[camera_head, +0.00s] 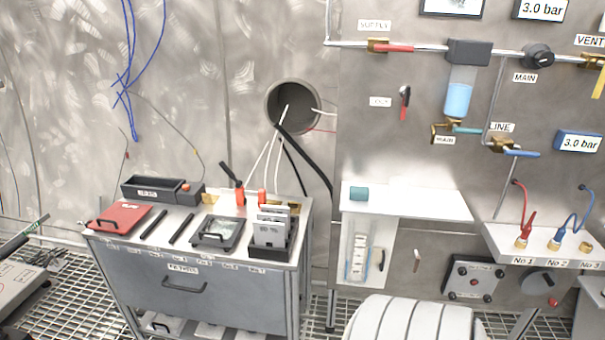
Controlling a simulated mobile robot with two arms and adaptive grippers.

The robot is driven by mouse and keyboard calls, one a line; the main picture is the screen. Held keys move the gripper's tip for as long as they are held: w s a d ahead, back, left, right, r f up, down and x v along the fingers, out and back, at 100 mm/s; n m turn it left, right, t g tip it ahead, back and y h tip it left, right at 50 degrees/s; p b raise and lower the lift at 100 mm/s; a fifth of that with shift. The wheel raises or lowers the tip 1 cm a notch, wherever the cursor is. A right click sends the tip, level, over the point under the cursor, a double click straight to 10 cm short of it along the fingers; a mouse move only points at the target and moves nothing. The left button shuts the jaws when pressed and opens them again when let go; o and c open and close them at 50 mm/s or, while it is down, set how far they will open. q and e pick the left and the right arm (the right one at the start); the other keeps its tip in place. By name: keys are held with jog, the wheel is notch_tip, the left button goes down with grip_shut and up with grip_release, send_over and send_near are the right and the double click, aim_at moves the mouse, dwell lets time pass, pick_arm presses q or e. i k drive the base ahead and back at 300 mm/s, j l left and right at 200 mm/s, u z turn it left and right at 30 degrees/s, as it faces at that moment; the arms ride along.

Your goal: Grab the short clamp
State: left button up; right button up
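A grey tool cart (215,285) stands at the lower left with tools on its top. At its back a black tool with an orange-red part (236,184) stands upright and leans a little. A smaller orange-red piece (262,195) shows just right of it, mostly hidden behind a black holder with grey plates (271,234). One of these may be the short clamp; I cannot tell which. Two short black bars (154,223) (182,228) lie on the front half of the top. Neither of my grippers is in view.
The cart top also holds a red case (120,219), a black tray (218,233) and a long black bin (155,189). Cables hang from a round wall opening (293,106) behind the cart. A panel with a white shelf (408,203) stands to the right.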

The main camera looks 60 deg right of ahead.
aim_at(240, 194)
jog(key=z, duration=1.6)
jog(key=j+z, duration=0.1)
jog(key=z, duration=0.25)
jog(key=i+j+z, duration=0.1)
jog(key=z, duration=0.25)
jog(key=i+j+z, duration=0.1)
jog(key=z, duration=0.25)
